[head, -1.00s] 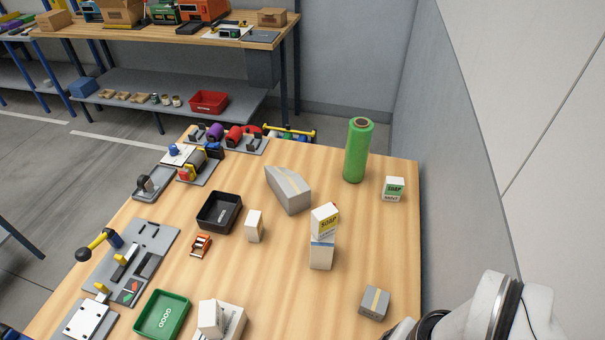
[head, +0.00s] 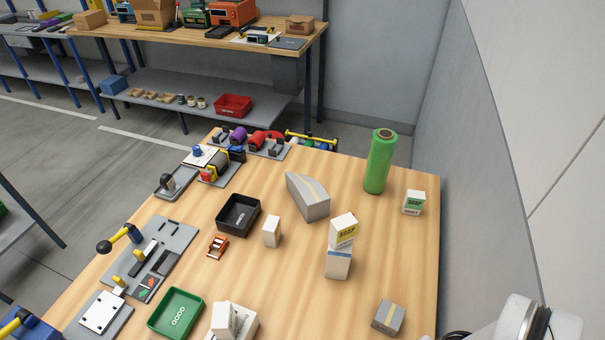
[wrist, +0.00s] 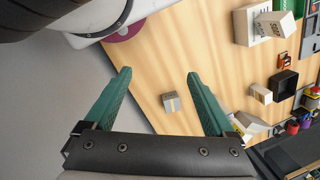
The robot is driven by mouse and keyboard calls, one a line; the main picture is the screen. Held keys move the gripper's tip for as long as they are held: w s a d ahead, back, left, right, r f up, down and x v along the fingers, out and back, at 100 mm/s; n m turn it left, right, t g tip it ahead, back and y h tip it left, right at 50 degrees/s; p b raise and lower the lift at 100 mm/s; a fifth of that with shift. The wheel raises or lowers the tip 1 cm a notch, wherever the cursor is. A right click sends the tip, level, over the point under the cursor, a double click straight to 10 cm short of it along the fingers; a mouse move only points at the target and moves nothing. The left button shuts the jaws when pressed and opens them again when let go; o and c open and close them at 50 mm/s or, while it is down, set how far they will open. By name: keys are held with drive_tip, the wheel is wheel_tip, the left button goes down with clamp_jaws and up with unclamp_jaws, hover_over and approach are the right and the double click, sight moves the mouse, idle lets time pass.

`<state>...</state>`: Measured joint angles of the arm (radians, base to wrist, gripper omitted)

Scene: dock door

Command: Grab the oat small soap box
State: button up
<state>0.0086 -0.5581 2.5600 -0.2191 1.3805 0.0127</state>
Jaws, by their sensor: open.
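No label in view reads clearly as oat, so I cannot tell which box is the oat one. A small soap box with a yellow label (head: 343,230) stands on a white box with a blue band (head: 338,264). A soap box with a green label (head: 414,202) stands at the right back. A plain white small box (head: 272,231) stands near the middle. Another white small box (head: 224,318) sits on a larger white carton at the front; a soap box (wrist: 275,25) shows in the wrist view. My gripper (wrist: 158,73) is open and empty above the table.
A grey taped box (head: 388,317) lies at front right, and shows between my fingers in the wrist view (wrist: 171,102). A green roll (head: 379,162), grey wedge-shaped package (head: 308,197), black tray (head: 238,215) and green tray (head: 176,313) stand around. A wall borders the right.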

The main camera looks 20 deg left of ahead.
drive_tip(key=shift+o, duration=0.2)
drive_tip(key=w+a+r+m, duration=0.1)
drive_tip(key=w+a+m, duration=0.15)
drive_tip(key=w, duration=0.35)
drive_tip(key=w+a+r+m+y, duration=0.1)
drive_tip(key=w+a, duration=0.2)
drive_tip(key=w, duration=0.3)
drive_tip(key=w+a+r+m, duration=0.1)
drive_tip(key=w+a, duration=0.2)
drive_tip(key=w, duration=0.3)
drive_tip(key=m+y, duration=0.2)
drive_tip(key=m, duration=0.5)
approach(268, 230)
drive_tip(key=w+r, duration=0.2)
drive_tip(key=w, duration=0.1)
drive_tip(key=x, duration=1)
drive_tip(key=d+x, duration=0.1)
drive_tip(key=x, duration=0.4)
drive_tip(key=shift+s+a+f, duration=0.15)
drive_tip(key=shift+s+f, duration=0.25)
drive_tip(key=shift+f, duration=0.2)
drive_tip(key=shift+r, duration=0.15)
drive_tip(key=c, duration=1.5)
